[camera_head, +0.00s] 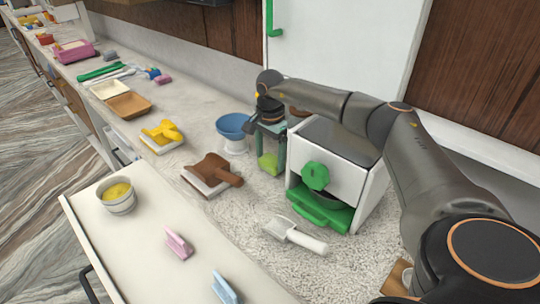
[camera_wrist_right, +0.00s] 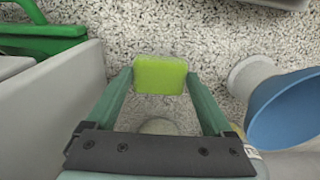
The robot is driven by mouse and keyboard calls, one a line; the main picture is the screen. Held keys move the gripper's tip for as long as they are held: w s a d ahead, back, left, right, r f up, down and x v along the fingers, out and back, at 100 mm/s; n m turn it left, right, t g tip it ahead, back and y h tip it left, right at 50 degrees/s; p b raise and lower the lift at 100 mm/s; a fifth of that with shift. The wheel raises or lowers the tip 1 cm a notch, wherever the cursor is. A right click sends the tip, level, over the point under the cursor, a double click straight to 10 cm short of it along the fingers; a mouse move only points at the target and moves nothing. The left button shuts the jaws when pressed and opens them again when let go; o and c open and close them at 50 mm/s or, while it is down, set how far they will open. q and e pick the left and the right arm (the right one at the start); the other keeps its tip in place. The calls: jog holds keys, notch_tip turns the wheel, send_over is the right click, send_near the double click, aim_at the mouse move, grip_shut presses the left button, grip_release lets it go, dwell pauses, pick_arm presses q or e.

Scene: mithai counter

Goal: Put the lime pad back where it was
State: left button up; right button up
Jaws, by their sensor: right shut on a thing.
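The lime pad (camera_head: 267,164) is a small yellow-green block low over the speckled counter. In the right wrist view the lime pad (camera_wrist_right: 160,76) sits between the two green fingertips. My right gripper (camera_head: 270,152) is shut on it and points down, between the blue bowl and the white box. I cannot tell whether the pad touches the counter. My left gripper is not in view.
A blue bowl on a white foot (camera_head: 233,126) stands just left of the gripper; a white box with green knob and handle (camera_head: 334,172) stands close on the right. A brown piece (camera_head: 215,171) and a white scoop (camera_head: 296,236) lie nearer. Speckled counter between them is clear.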

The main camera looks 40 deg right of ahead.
aim_at(270, 160)
jog(key=shift+f, duration=0.35)
jog(key=o, duration=0.9)
notch_tip(270, 160, up, 12)
jog(key=shift+r+b, duration=0.1)
jog(key=shift+b, duration=0.25)
